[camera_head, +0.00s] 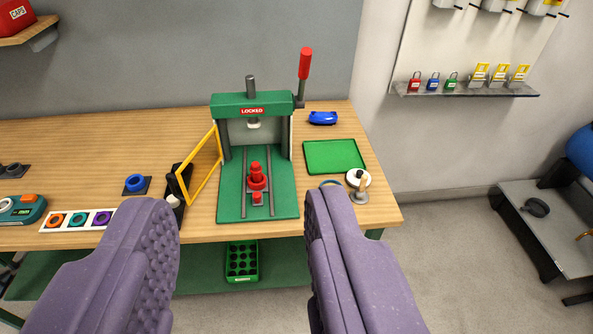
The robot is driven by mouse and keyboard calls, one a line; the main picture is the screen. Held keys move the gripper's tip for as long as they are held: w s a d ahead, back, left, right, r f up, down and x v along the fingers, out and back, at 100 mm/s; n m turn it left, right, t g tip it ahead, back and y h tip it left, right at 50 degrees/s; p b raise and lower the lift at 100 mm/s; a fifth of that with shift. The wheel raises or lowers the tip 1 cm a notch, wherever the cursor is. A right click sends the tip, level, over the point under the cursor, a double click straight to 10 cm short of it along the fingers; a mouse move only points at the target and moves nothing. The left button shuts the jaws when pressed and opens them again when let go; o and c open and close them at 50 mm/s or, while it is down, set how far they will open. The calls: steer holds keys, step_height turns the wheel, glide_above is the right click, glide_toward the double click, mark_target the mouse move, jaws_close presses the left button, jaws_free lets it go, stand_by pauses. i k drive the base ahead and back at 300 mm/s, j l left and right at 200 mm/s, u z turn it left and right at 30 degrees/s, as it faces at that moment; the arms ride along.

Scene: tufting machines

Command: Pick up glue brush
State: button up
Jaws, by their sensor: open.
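What looks like the glue brush (364,183), a small tan handle, stands at the right front of the wooden table (110,150). It rises from a small grey pot (358,196), beside a white round piece (356,175). The brush's lower end is hidden, so I cannot tell whether it sits inside the pot. My gripper (238,208) is open, with two wide purple fingers apart and nothing seen between them. Its right finger appears just left of the pot in the picture; the table lies beyond the fingers.
A green press (235,195) with a red lever and an open yellow-framed guard stands mid-table. A green tray (334,155) lies behind the brush, with a blue object (322,118) farther back. A green crate (242,262) sits below.

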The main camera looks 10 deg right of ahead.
mark_target(361, 193)
steer(key=i+l+z, duration=0.15)
steer(key=i+z, duration=0.25)
steer(key=i, duration=0.25)
steer(key=i+j+z, duration=0.1)
steer(key=i+z, duration=0.25)
steer(key=i, duration=0.3)
steer(key=i+j+z, duration=0.25)
steer(key=i+z, duration=0.15)
steer(key=i, duration=0.25)
